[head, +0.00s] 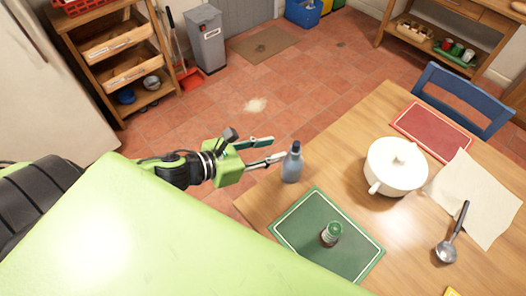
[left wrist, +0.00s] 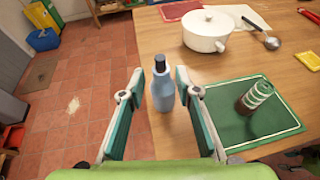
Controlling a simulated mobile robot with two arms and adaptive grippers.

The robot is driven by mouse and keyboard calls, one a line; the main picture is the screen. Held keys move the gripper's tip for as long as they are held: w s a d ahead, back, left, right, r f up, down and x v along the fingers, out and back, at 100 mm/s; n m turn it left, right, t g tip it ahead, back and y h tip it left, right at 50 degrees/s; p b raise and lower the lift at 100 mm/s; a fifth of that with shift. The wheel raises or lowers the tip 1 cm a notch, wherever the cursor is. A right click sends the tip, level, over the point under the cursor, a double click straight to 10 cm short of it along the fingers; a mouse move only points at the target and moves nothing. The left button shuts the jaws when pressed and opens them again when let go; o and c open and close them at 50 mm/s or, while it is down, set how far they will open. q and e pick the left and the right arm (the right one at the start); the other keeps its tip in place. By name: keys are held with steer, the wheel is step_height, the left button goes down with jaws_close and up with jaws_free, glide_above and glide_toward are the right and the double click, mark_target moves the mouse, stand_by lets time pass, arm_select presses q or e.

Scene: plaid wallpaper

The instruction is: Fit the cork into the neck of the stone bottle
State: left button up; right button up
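A blue-grey bottle (head: 292,163) stands upright on the wooden table near its left edge. Its neck and top look dark in the left wrist view (left wrist: 162,91). I cannot tell whether the dark top is a cap or the bare neck. No separate cork can be made out. My left gripper (head: 272,149) is open and empty, with its fingertips just left of the bottle in the head view. In the left wrist view the bottle shows between the two green-padded fingers (left wrist: 158,92).
The wooden table (head: 300,215) holds a green mat (head: 296,226) with a green-topped jar (head: 331,233), a white lidded pot (head: 396,167), a ladle (head: 447,250), a red mat (head: 432,130) and a pale cloth (head: 478,198). A blue chair (head: 462,90) stands at the far side.

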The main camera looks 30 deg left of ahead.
arm_select(q)
steer(key=shift+v, duration=1.05)
